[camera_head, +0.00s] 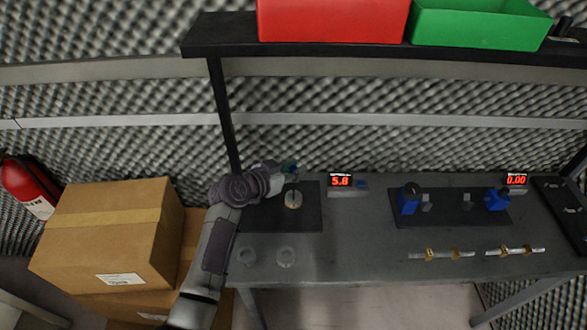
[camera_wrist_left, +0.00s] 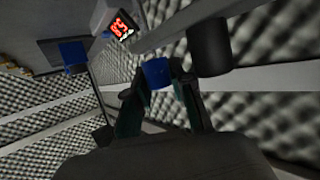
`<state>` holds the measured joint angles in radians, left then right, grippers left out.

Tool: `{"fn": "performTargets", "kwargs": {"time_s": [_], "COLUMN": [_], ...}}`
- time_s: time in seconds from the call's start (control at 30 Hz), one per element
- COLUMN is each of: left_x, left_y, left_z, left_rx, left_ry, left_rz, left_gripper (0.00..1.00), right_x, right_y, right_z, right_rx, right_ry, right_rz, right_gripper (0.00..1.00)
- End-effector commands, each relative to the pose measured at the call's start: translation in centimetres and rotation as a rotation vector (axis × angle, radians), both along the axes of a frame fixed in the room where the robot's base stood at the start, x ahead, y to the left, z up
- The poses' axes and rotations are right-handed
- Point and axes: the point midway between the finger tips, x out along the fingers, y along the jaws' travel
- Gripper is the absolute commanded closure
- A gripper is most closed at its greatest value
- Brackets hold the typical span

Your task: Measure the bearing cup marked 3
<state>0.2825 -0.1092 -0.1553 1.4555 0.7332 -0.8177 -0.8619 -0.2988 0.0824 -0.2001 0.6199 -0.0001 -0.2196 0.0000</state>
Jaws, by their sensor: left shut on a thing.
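My left gripper (camera_head: 289,169) is over the dark plate at the left of the bench, above a pale gold round piece (camera_head: 293,200) with a thin upright part. In the left wrist view its fingers (camera_wrist_left: 158,84) are shut on a small blue block (camera_wrist_left: 156,72); what that block belongs to is unclear. No number can be read on either. A red-digit display (camera_head: 340,181) reads about 5.8. My right gripper is out of view.
A second display (camera_head: 516,180) reads 0.00 above a dark fixture with blue blocks (camera_head: 409,200). Brass-and-steel pieces (camera_head: 440,254) lie at the front right. A shelf (camera_head: 222,34) holds red (camera_head: 333,20) and green (camera_head: 478,22) bins. Cardboard boxes (camera_head: 105,235) stand left.

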Motion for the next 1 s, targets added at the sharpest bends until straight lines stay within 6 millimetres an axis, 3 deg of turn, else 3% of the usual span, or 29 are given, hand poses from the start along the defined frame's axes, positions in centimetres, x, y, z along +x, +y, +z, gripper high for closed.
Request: {"fn": "performTargets", "kwargs": {"time_s": [0.1, 0.13, 0.3, 0.67, 1.0], "left_x": [-0.1, -0.1, -0.1, -0.4, -4.5], "left_y": [0.0, 0.0, 0.0, 0.4, 4.3], "left_z": [-0.2, -0.2, -0.2, 0.1, 2.3], "left_rx": [0.003, 0.003, 0.002, 0.003, 0.008], "left_ry": [0.006, 0.006, 0.005, 0.002, 0.001], "left_rz": [-0.002, -0.002, -0.001, 0.0, -0.001], "left_gripper": [1.0, 0.74, 0.51, 0.51, 0.51], "right_x": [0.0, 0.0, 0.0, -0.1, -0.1], "right_y": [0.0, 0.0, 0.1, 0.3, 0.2], "right_z": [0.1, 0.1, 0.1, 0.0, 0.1], "right_rx": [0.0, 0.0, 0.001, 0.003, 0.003], "right_ry": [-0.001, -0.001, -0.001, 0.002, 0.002], "right_rz": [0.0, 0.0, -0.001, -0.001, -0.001], "right_gripper": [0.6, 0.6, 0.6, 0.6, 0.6]}}
